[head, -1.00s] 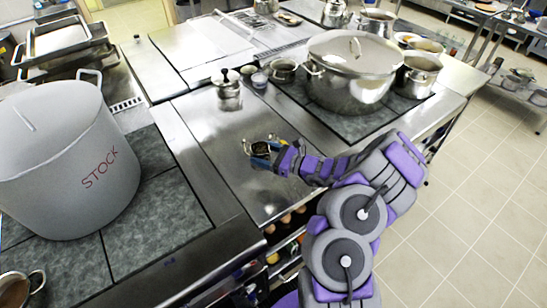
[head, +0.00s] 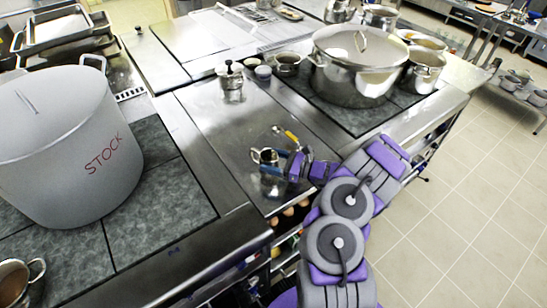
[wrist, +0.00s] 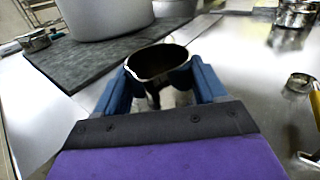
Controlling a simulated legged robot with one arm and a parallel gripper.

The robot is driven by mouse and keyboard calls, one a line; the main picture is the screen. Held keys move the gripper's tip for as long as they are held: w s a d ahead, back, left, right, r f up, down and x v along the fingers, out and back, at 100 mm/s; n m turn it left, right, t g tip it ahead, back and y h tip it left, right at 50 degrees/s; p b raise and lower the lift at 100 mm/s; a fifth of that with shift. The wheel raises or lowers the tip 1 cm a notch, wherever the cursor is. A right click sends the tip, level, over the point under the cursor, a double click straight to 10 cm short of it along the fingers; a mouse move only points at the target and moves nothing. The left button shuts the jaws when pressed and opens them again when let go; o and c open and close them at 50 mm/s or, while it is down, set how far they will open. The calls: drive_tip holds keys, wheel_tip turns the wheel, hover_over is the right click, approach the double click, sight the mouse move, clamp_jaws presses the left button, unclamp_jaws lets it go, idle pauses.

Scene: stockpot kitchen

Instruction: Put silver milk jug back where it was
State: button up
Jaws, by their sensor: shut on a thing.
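The silver milk jug (head: 266,157) is small and shiny, and is held over the steel counter near its front edge in the head view. My gripper (head: 272,160) has its blue fingers on either side of it. In the wrist view the jug (wrist: 160,64) sits between the two blue fingers (wrist: 160,88), its dark open mouth facing up. It looks roughly upright. I cannot tell whether its base touches the counter.
A yellow-handled tool (head: 290,136) lies on the counter just beyond my gripper. A lidded silver pot (head: 231,84) stands farther back. The big stockpot (head: 75,150) is left, and a large lidded pot (head: 355,75) is back right. Bare steel (head: 225,130) lies between.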

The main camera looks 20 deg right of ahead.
drive_tip(key=shift+d+f, duration=0.25)
drive_tip(key=shift+f, duration=0.25)
drive_tip(key=shift+d+f, duration=0.25)
drive_tip(key=shift+d, duration=0.95)
drive_tip(key=shift+a, duration=1.15)
drive_tip(key=shift+d+f+b, duration=0.25)
drive_tip(key=shift+d, duration=0.25)
drive_tip(key=shift+d+f+b, duration=0.25)
drive_tip(key=shift+d, duration=0.2)
drive_tip(key=shift+a+f, duration=0.1)
drive_tip(key=o, duration=0.9)
drive_tip(key=shift+a, duration=0.2)
drive_tip(key=o, duration=0.3)
drive_tip(key=shift+a, duration=0.4)
drive_tip(key=shift+o, duration=0.7)
drive_tip(key=shift+d, duration=0.4)
drive_tip(key=p+v, duration=0.3)
drive_tip(key=v, duration=1.4)
drive_tip(key=shift+a, duration=0.2)
drive_tip(key=shift+s, duration=0.15)
